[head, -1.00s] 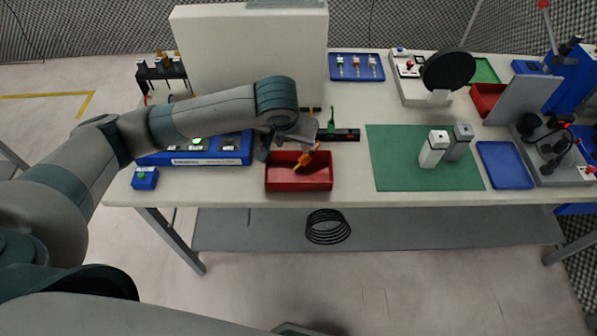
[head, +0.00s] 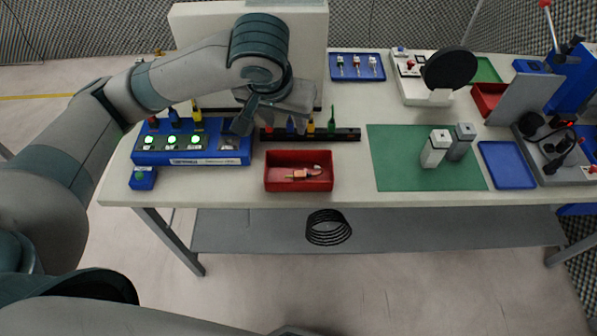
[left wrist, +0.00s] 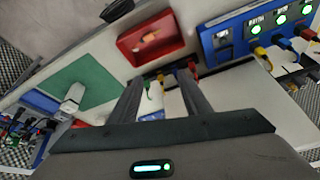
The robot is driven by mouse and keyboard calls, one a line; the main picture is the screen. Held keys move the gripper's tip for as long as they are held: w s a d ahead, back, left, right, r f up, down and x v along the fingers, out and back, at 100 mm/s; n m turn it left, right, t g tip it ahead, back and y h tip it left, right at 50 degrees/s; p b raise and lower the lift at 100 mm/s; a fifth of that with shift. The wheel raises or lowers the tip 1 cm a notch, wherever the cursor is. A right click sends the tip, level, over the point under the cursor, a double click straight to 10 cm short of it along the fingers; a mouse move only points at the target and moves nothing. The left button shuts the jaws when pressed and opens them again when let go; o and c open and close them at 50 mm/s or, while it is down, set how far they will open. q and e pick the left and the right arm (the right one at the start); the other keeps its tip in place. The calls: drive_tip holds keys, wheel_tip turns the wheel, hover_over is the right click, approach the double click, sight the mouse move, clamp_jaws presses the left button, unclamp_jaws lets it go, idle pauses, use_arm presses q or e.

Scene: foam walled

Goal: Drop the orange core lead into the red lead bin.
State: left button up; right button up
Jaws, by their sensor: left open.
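The orange core lead (head: 303,173) lies flat inside the red lead bin (head: 298,187) at the front middle of the table. The left wrist view also shows the orange lead (left wrist: 150,37) in the red bin (left wrist: 125,47). My left gripper (head: 268,122) is open and empty, behind and a little left of the bin, above the table and apart from the lead. Its two spread fingers (left wrist: 162,82) show in the left wrist view with nothing held between them. My right gripper is not in view.
A black rack (head: 345,135) with several coloured leads stands just behind the bin. A blue tester box (head: 193,157) with green lights and plugged leads is left of it. A green mat (head: 400,170) with two grey-white blocks lies right. A white panel (head: 215,50) stands behind my gripper.

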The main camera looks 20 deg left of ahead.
use_arm(q)
drive_tip(key=v, duration=0.4)
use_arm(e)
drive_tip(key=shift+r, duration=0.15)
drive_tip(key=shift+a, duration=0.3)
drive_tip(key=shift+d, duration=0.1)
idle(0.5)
